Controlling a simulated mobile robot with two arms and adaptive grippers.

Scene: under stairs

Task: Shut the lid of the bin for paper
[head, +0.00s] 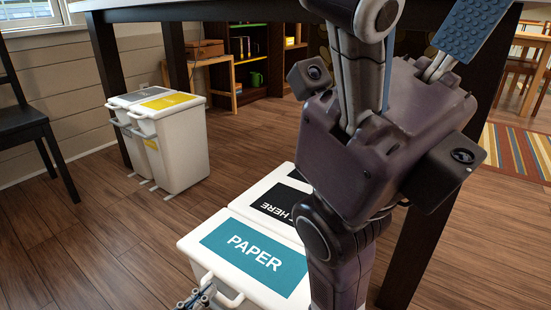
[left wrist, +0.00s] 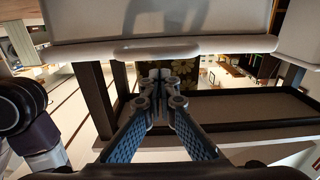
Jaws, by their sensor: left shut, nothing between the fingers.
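The paper bin is white, with a teal PAPER label on its lid (head: 250,256), at the bottom centre of the head view. The lid looks flat on the bin, without a clear gap. A white handle (head: 228,298) sticks out at its front. My left gripper (head: 195,297) shows at the bottom edge, left of this handle; its fingers are together and empty. In the left wrist view the shut fingertips (left wrist: 161,76) point ahead, just below a white bar (left wrist: 165,47); contact cannot be told. My right gripper's blue finger pad (head: 470,30) shows at top right; its other fingertip is not clear.
A bin with a black label (head: 283,203) stands directly behind the paper bin. Bins with yellow and grey lids (head: 167,102) stand further back left. A dark chair (head: 25,130) is at the left edge. Dark table legs (head: 105,70) rise behind. The wooden floor at left is clear.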

